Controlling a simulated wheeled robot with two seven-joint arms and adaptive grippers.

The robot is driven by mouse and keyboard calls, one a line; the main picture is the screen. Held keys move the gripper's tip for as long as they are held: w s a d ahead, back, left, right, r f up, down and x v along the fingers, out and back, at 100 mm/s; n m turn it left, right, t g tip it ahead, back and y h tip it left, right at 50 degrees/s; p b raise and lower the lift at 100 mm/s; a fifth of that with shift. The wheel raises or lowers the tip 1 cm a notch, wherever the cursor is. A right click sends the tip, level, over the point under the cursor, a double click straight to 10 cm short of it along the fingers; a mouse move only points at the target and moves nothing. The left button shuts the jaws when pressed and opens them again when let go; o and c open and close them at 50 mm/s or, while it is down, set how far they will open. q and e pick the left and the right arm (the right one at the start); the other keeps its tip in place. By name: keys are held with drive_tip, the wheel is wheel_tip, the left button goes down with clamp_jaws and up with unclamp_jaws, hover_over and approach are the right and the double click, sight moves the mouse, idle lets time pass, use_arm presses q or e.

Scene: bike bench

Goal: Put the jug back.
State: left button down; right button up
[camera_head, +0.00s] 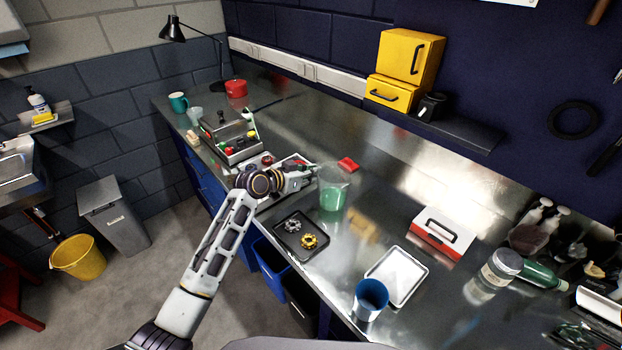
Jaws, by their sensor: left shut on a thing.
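The jug (333,188) is clear with green liquid in its lower part. It is upright at the middle of the metal bench (390,215), and I cannot tell if its base touches the bench. My left gripper (312,176) reaches it from the left and is shut on its left side. The fingertips are small and partly hidden against the jug. My right gripper is not in view.
A dark tray (291,246) with gears lies in front of the jug. A red item (348,164) lies behind it. A white tray (411,262), a blue cup (370,299) and a red-white case (441,236) stand to the right.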

use_arm(q)
drive_tip(key=shift+f, duration=1)
drive_tip(key=shift+f, duration=0.1)
drive_tip(key=c, duration=1.6)
unclamp_jaws()
drive_tip(key=shift+o, duration=0.2)
drive_tip(key=b+v, duration=0.1)
drive_tip(key=v, duration=1.1)
drive_tip(key=shift+w+a, duration=0.1)
